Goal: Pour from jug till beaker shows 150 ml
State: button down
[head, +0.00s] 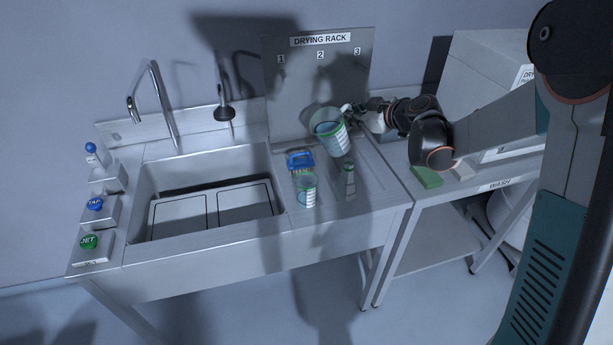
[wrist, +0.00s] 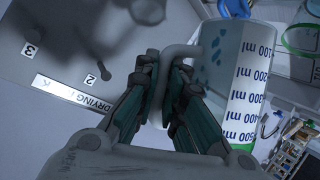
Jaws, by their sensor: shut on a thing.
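My gripper (head: 347,110) is shut on the handle of the clear jug (head: 331,138), which it holds above the drainboard. The wrist view shows the fingers (wrist: 166,78) closed around the pale handle and the jug (wrist: 247,85) with a scale from 100 to 500 ml and a green band. The jug is tilted in the head view. The beaker (head: 307,191), clear with green marks, stands upright on the drainboard below and left of the jug, apart from it. Its fill level is too small to read. I cannot tell whether liquid is flowing.
A blue brush-like item (head: 300,160) lies behind the beaker; a slim clear vessel (head: 348,180) stands to its right. The sink (head: 210,200) is left, with taps behind and TAP (head: 95,204) and JET (head: 89,242) buttons. The drying rack panel (head: 320,80) rises behind.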

aim_at(341, 114)
jog(key=shift+s+a+r, duration=0.2)
jog(key=shift+a, duration=0.05)
jog(key=shift+s+a+r+n+t+h+p, duration=0.25)
jog(key=shift+s+a+n+t+h+p, duration=0.3)
jog(key=shift+a+n, duration=0.25)
dwell(1.3)
jog(key=shift+s+a+r+n+t+h+p, duration=0.3)
jog(key=shift+s+a+n+h, duration=0.2)
jog(key=shift+n, duration=0.3)
dwell(4.8)
